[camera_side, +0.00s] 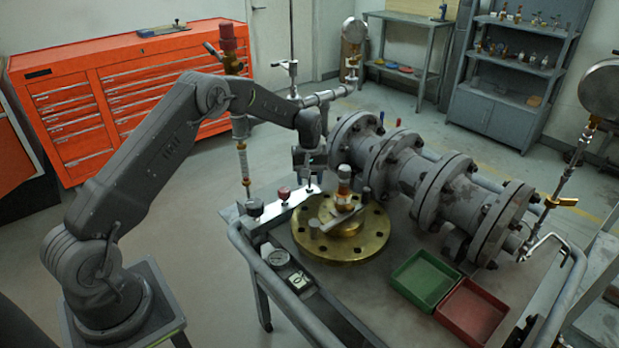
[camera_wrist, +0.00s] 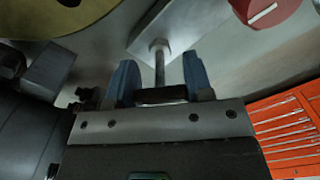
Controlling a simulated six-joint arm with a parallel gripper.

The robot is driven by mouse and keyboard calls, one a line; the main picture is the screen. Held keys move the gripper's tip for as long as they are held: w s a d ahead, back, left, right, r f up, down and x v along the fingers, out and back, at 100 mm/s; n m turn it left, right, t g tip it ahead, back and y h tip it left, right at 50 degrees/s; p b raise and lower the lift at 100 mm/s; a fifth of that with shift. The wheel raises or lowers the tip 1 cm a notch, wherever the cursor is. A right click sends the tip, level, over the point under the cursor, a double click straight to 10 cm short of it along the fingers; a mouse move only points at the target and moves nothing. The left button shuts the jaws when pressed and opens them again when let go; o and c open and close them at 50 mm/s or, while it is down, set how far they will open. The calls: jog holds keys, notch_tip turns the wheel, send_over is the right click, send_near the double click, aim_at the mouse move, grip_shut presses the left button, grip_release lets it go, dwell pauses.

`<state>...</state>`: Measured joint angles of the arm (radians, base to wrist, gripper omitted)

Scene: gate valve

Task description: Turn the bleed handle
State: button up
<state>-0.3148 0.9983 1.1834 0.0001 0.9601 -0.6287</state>
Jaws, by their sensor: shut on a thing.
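The bleed handle is a small dark crossbar (camera_wrist: 163,95) on a thin metal stem. The stem rises from a grey metal block (camera_wrist: 165,30), seen at the top of the wrist view. My gripper (camera_wrist: 158,82) has a blue-padded finger at each end of the crossbar and is shut on it. In the side view my gripper (camera_side: 311,172) points down over the silver manifold block (camera_side: 290,204), left of the brass flange. The handle is too small and too covered there to make out its angle.
A red knob (camera_side: 284,193) and a black knob (camera_side: 255,208) stand on the same block, left of my gripper. The brass flange (camera_side: 370,246) with its valve stem is close on the right. Green (camera_side: 425,279) and red (camera_side: 471,313) trays lie farther right on the cart.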

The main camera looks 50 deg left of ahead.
jog(key=m, duration=0.5)
jog(key=shift+m, duration=0.3)
jog(key=m, duration=0.5)
dwell(0.4)
jog(key=o, duration=0.9)
jog(key=shift+r, duration=0.15)
jog(key=shift+r, duration=6.8)
